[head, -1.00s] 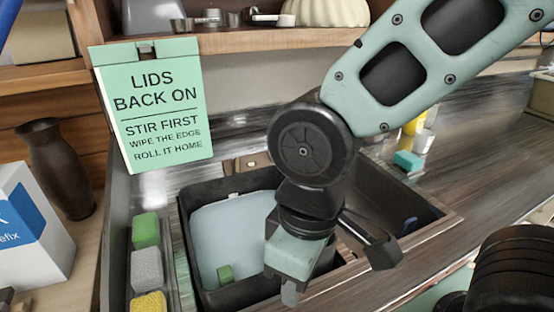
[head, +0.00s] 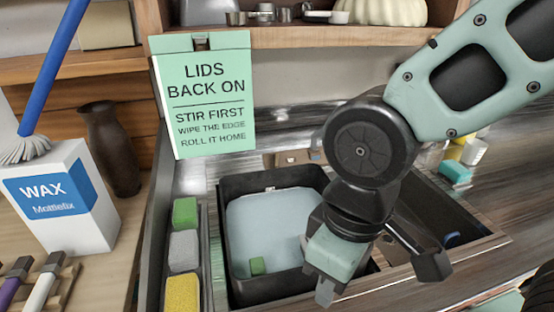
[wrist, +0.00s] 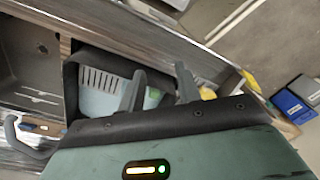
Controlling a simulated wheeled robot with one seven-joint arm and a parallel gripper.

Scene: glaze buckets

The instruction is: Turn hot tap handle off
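I cannot make out the hot tap handle clearly. In the head view a small beige plate (head: 292,158) with small fittings sits behind the sink, partly hidden by my arm; it may be the tap base. In the wrist view a dark curved bar (wrist: 13,130) at the left edge stands beside a small plate with orange and blue marks (wrist: 40,127); I cannot tell whether these are tap parts. My gripper (wrist: 160,88) has its two fingers apart with nothing held between them. In the head view it hangs over the right part of the sink, pointing down, away from the beige plate.
A mint sign (head: 205,95) stands behind. A wax box (head: 62,196) and dark vase (head: 112,150) are at left.

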